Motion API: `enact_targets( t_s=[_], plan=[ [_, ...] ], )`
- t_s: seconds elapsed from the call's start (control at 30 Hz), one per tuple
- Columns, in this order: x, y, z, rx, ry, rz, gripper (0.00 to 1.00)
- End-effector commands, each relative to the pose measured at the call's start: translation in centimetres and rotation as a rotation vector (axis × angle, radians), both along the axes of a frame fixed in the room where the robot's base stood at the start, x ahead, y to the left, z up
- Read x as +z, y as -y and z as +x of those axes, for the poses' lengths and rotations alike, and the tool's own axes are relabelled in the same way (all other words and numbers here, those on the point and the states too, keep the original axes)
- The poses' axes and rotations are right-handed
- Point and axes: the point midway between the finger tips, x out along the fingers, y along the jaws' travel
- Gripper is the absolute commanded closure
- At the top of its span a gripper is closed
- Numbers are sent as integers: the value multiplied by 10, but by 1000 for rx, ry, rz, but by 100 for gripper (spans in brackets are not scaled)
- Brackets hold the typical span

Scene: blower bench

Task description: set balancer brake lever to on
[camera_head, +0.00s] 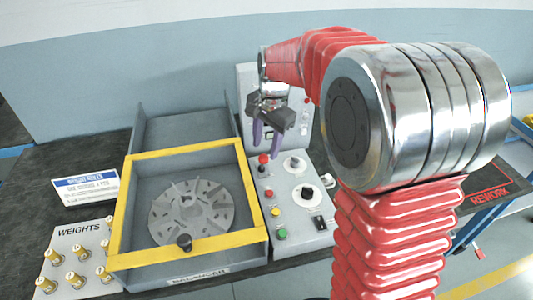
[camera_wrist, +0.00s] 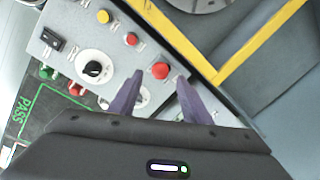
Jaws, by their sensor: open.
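The balancer is a grey box with a yellow-edged frame (camera_head: 182,152) around a slotted grey disc (camera_head: 190,212). Its grey control panel (camera_head: 290,215) stands on its right. A red round knob (camera_head: 263,159), perhaps the brake lever's end, sits at the panel's upper left; its shaft and setting cannot be made out. My gripper (camera_head: 266,142) is open and empty above the panel's upper end. In the wrist view, the red knob (camera_wrist: 160,70) shows between the purple fingertips of my gripper (camera_wrist: 159,77); no contact is visible.
The panel also carries white dials (camera_head: 306,196), a small red button (camera_head: 268,194), yellow and green buttons, and a black switch (camera_head: 320,222). A weights board (camera_head: 72,278) with several brass pieces is at left. A rework mat (camera_head: 489,195) is at right.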

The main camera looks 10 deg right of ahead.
Motion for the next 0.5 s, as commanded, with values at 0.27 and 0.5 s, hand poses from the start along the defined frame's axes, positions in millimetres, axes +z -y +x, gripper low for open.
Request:
enact_targets(
  t_s=[0.27,0.5],
  plan=[
    [-36,-3,4,1,-1,0,56],
    [-44,-4,5,1,0,0,56]
  ],
)
